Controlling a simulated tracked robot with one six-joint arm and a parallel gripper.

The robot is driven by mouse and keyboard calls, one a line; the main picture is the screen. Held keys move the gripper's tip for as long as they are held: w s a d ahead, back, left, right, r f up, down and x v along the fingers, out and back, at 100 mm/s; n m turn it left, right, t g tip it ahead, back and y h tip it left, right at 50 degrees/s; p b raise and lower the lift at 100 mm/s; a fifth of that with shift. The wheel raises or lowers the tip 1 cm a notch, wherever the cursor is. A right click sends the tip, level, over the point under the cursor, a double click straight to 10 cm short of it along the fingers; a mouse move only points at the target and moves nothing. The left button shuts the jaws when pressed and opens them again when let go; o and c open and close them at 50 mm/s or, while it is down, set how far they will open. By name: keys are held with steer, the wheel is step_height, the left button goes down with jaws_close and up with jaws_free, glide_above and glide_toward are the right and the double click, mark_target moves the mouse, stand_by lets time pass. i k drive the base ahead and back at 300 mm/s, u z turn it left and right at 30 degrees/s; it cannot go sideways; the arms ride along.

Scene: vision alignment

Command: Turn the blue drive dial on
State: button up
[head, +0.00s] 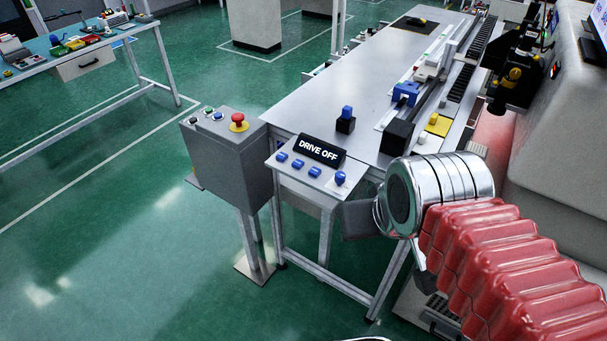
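The blue drive dial (340,178) is a small round knob at the right end of a light, sloped control panel (299,176) at the table's near end. A black sign (320,150) above the panel's controls reads "DRIVE OFF". Several blue buttons (298,163) lie in a row left of the dial. My gripper (358,220) shows as a dark grey part in front of my silver wrist, below and slightly right of the dial in the picture. It appears apart from the dial. Its fingers are not clear, so I cannot tell whether it is open or shut.
A grey pedestal box (225,160) with a red emergency button (239,120) stands left of the panel. A black block with a blue top (346,120) stands on the metal table (330,85) behind the sign. A large pale machine (560,130) is at the right. Green floor is free at left.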

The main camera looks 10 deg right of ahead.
mark_target(340, 177)
steer(key=u, duration=1.05)
steer(key=k, duration=1.25)
steer(key=z, duration=0.6)
steer(key=i, duration=1)
steer(key=z, duration=0.05)
